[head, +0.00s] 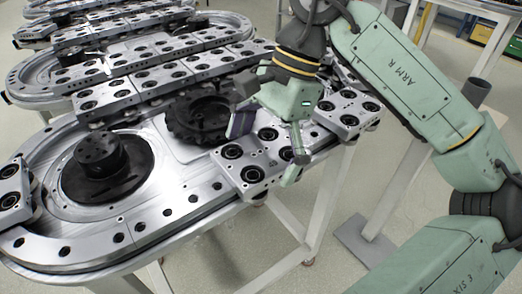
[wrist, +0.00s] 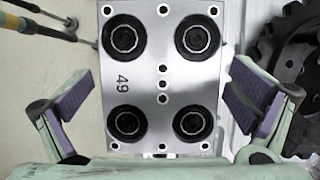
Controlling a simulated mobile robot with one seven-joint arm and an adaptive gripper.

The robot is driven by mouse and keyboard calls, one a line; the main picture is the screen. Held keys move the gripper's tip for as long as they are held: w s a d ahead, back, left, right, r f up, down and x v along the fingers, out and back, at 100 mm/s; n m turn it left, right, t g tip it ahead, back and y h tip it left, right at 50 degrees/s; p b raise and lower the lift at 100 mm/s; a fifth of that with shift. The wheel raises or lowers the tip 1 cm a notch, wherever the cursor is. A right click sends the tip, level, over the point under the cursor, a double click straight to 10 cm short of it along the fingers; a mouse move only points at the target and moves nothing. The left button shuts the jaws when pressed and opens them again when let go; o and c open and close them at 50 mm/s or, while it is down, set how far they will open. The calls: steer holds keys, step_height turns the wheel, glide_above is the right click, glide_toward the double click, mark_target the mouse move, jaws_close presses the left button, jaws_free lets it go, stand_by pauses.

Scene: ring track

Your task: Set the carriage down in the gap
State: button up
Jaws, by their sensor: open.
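A silver carriage (head: 240,170), a flat plate with black round fittings, lies at the near edge of the ring track (head: 125,240), below my gripper (head: 270,145). It looks level and seated on the rail, though its underside is hidden. In the wrist view the carriage (wrist: 163,70), marked 49, lies between the spread fingers of my gripper (wrist: 163,92). Clear space shows between the plate and both finger pads, so the gripper is open and not holding it. Bare rail runs left of the carriage. My gripper partly hides the rail on its right.
Another carriage (head: 350,112) stands to the right on the track, and one (head: 12,192) at the far left. A row of carriages (head: 165,80) lines the far side. A black toothed wheel (head: 200,118) and a black hub (head: 100,160) stand inside the ring.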

steer(key=shift+r, duration=0.1)
steer(key=shift+r+p, duration=0.3)
steer(key=shift+p, duration=0.1)
steer(key=p+v, duration=0.1)
steer(key=v, duration=1.1)
